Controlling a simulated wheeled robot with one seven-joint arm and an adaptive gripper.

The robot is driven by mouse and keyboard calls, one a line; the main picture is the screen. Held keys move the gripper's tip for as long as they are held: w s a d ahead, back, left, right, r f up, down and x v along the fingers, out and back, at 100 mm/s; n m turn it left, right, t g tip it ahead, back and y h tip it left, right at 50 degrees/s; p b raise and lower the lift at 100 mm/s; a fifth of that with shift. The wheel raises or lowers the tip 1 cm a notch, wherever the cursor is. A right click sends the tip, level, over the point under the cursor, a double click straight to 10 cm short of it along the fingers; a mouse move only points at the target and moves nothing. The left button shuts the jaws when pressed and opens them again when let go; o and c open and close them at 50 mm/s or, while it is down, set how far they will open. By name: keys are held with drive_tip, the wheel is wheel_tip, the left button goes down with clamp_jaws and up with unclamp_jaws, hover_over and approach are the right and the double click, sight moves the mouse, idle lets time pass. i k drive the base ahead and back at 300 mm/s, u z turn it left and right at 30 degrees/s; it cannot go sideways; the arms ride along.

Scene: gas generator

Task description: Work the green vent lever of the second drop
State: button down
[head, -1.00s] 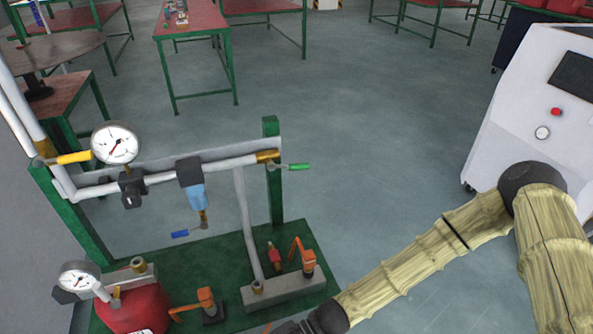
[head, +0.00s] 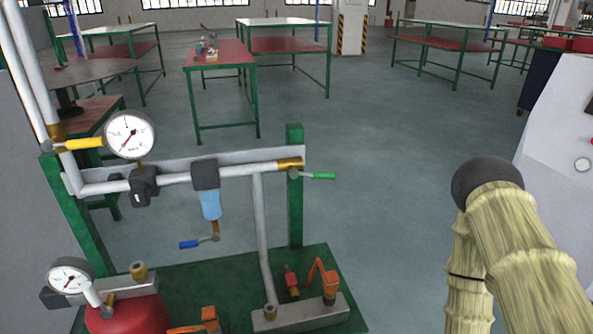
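A green-handled lever (head: 324,176) sits on a brass valve (head: 289,165) at the right end of the horizontal pipe, by the right green post. Its handle points to the right, roughly level. The pictures do not label which drop is the second. A grey drop pipe (head: 262,230) goes down from the horizontal pipe to a grey block (head: 300,314) on the green base. My arm shows at the right, well apart from the lever. My gripper is outside the frame.
A yellow lever (head: 84,143) and a gauge (head: 130,135) are on the pipe's left. A blue lever (head: 190,244) hangs under the blue filter (head: 210,205). Orange clamps (head: 322,278) stand on the base. A white cabinet (head: 565,140) is at right. Floor between rig and arm is clear.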

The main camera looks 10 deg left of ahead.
sight(294, 173)
drive_tip(key=u, duration=1.75)
drive_tip(key=k, duration=0.5)
drive_tip(key=z, duration=0.5)
